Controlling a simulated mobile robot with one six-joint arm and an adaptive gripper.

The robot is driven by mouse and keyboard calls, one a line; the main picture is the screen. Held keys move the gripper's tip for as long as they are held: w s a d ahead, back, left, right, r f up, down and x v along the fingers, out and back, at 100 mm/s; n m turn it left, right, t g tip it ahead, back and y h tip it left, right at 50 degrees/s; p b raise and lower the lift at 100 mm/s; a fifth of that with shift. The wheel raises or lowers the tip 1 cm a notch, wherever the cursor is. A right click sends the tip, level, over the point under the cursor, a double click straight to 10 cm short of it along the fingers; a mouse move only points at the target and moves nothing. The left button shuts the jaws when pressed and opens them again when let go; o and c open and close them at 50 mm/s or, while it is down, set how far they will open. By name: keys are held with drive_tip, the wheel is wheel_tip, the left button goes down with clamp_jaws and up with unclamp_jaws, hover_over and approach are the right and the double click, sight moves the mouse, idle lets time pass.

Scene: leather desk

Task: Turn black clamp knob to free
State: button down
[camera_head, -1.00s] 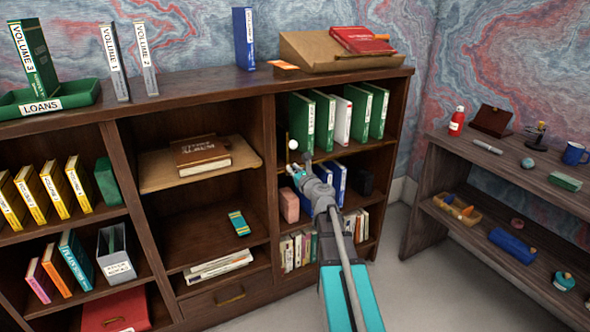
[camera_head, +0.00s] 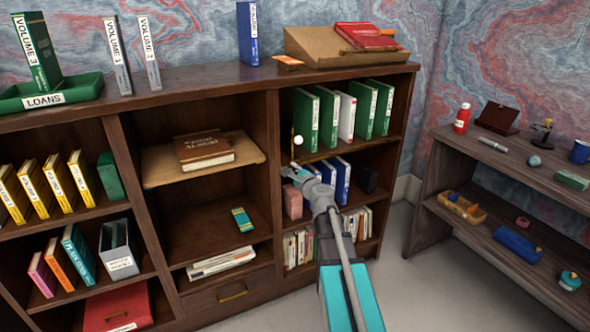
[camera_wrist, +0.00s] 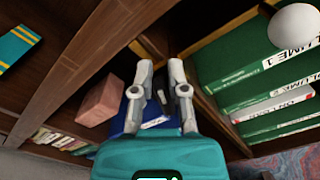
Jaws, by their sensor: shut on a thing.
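My gripper (camera_head: 288,172) reaches in at the front of the bookcase, beside the upright between the middle and right bays, just below a white ball (camera_head: 298,140). In the wrist view the two grey fingers of my gripper (camera_wrist: 159,66) are a short way apart, with a dark patch between their tips. I take this to be the black clamp knob, held between them; its shape and angle cannot be made out. The white ball also shows in the wrist view (camera_wrist: 295,27), at the top right, apart from the fingers.
Green volumes (camera_head: 328,118) stand on the shelf above my gripper. A pink block (camera_head: 293,203) and blue binders (camera_head: 342,180) are close by on the shelf below. The wooden upright (camera_head: 272,180) is close on the left. A side table (camera_head: 450,150) stands at the right.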

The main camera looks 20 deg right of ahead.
drive_tip(key=n, duration=0.3)
drive_tip(key=f+n, duration=0.1)
drive_tip(key=n, duration=0.2)
drive_tip(key=shift+a+b, duration=0.15)
drive_tip(key=shift+b, duration=0.25)
drive_tip(key=shift+n, duration=0.3)
drive_tip(key=shift+w, duration=0.1)
drive_tip(key=c, duration=0.7)
unclamp_jaws()
drive_tip(key=shift+o, duration=0.2)
drive_tip(key=s, duration=1.2)
drive_tip(key=shift+d, duration=0.2)
